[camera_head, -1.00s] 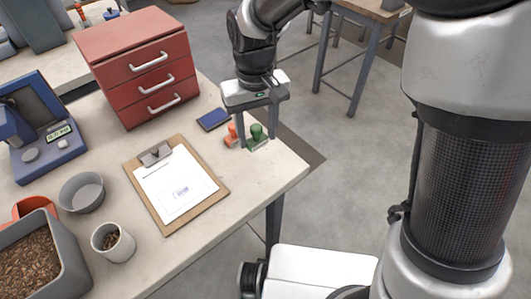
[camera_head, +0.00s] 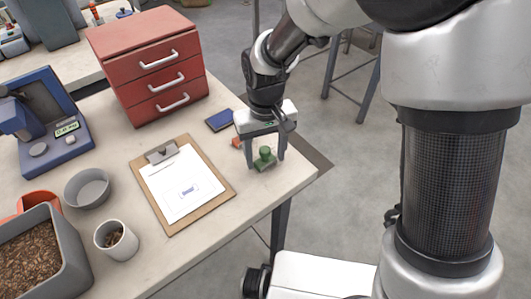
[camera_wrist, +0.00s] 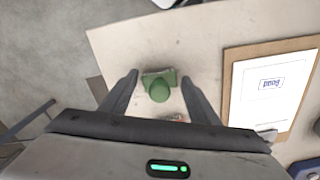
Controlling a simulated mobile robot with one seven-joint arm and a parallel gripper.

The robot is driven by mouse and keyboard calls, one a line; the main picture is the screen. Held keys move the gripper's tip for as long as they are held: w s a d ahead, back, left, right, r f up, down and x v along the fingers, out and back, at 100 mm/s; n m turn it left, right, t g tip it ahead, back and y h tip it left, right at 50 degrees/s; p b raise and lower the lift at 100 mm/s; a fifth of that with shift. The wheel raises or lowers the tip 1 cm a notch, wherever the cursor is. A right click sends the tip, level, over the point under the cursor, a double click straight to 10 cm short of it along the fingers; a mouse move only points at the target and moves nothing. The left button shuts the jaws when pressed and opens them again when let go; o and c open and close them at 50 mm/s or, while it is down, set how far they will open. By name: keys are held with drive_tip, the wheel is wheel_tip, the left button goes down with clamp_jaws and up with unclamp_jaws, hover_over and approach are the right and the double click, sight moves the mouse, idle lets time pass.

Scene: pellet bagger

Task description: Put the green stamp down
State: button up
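The green stamp (camera_head: 264,157) appears to stand upright on the table near its right corner, with its round knob up. It also shows in the wrist view (camera_wrist: 158,87), between my fingers. My gripper (camera_head: 266,160) is above it, fingers pointing down, one on each side. In the wrist view the gripper (camera_wrist: 159,75) is open, with a gap between each finger and the stamp. An orange-red stamp (camera_head: 237,142) is partly hidden behind my left finger in the head view.
A clipboard (camera_head: 222,202) with a marked sheet (camera_head: 183,187) lies left of the stamp. A dark blue pad (camera_head: 219,120) and red drawers (camera_head: 151,80) are behind. A grey bowl (camera_head: 87,189) and a cup (camera_head: 116,240) stand further left. The table edge is close by on the right.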

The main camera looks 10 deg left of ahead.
sight(266, 150)
drive_tip(key=shift+o, duration=0.9)
drive_tip(key=shift+r, duration=0.1)
wheel_tip(266, 150, up, 12)
drive_tip(key=p, duration=0.2)
drive_tip(key=shift+r, duration=0.2)
drive_tip(key=s+d+r+m+t, duration=0.2)
drive_tip(key=d+r, duration=0.6)
drive_tip(key=d, duration=0.4)
drive_tip(key=s+d+r+m+t, duration=0.2)
drive_tip(key=s+d+m+t, duration=0.1)
drive_tip(key=s+d, duration=0.6)
drive_tip(key=shift+s+d+r+m+t, duration=0.2)
drive_tip(key=shift+d+r+m+t, duration=0.25)
drive_tip(key=shift+d, duration=0.8)
drive_tip(key=shift+f, duration=0.1)
wheel_tip(266, 150, up, 12)
drive_tip(key=p, duration=1.2)
